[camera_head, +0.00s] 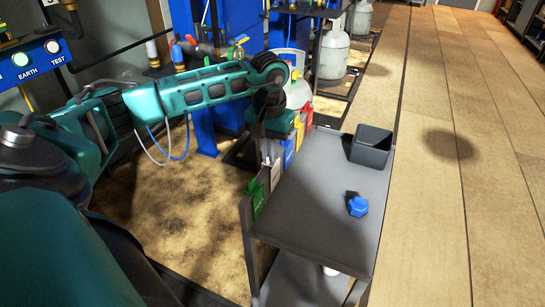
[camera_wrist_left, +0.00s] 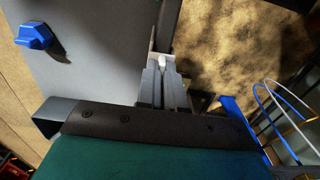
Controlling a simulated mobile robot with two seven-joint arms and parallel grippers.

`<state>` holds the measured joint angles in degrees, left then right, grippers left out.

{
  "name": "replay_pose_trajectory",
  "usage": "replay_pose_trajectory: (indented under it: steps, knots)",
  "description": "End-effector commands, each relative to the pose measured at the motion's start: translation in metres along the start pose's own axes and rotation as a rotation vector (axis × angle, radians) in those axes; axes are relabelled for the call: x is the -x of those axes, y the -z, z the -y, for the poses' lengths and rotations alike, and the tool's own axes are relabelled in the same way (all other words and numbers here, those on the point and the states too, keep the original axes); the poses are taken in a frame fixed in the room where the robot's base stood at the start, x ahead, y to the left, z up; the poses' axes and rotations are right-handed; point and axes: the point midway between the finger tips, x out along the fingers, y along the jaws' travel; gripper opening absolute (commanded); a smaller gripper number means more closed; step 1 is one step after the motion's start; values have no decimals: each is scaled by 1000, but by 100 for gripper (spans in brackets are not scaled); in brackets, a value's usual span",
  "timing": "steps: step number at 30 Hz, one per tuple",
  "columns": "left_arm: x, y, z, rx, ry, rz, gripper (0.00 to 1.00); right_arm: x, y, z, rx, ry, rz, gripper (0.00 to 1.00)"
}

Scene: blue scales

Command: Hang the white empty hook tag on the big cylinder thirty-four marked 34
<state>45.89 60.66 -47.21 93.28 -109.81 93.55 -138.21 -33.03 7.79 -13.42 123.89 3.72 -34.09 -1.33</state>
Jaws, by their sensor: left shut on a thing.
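My left gripper (camera_head: 270,153) points down at the left edge of the grey cart, beside a row of hanging tags. In the left wrist view, the left gripper (camera_wrist_left: 164,75) is shut on a small white piece (camera_wrist_left: 161,58), which fits the white hook tag. A whitish tag (camera_head: 275,174) shows just below the fingers in the head view; its hook is hidden. Pale gas cylinders stand behind: one (camera_head: 298,92) partly hidden by my arm, a larger one (camera_head: 334,57) to its right. No number 34 can be read. My right gripper is not in view.
The cart top (camera_head: 320,190) holds a dark open bin (camera_head: 371,146) and a blue knob-like part (camera_head: 357,206). Green (camera_head: 258,198), blue (camera_head: 288,153), yellow (camera_head: 299,134) and red (camera_head: 307,116) tags hang along its left edge. Wooden floor at right is clear.

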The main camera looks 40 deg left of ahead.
Motion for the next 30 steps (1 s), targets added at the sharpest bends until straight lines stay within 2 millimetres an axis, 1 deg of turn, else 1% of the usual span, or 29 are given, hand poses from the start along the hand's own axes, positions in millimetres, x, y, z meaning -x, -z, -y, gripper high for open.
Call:
replay_pose_trajectory:
  steps: [1, 18, 28, 30]
  knots:
    - [5, 0, 0, 0, 0, 0, 0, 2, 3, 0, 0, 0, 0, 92]
    - [34, 0, 0, 0, 0, 0, 0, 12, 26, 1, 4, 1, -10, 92]
    - [34, 0, 0, 0, 0, 0, 0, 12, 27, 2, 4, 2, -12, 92]
    - [35, -1, -4, -6, -3, 0, 0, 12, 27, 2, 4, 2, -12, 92]
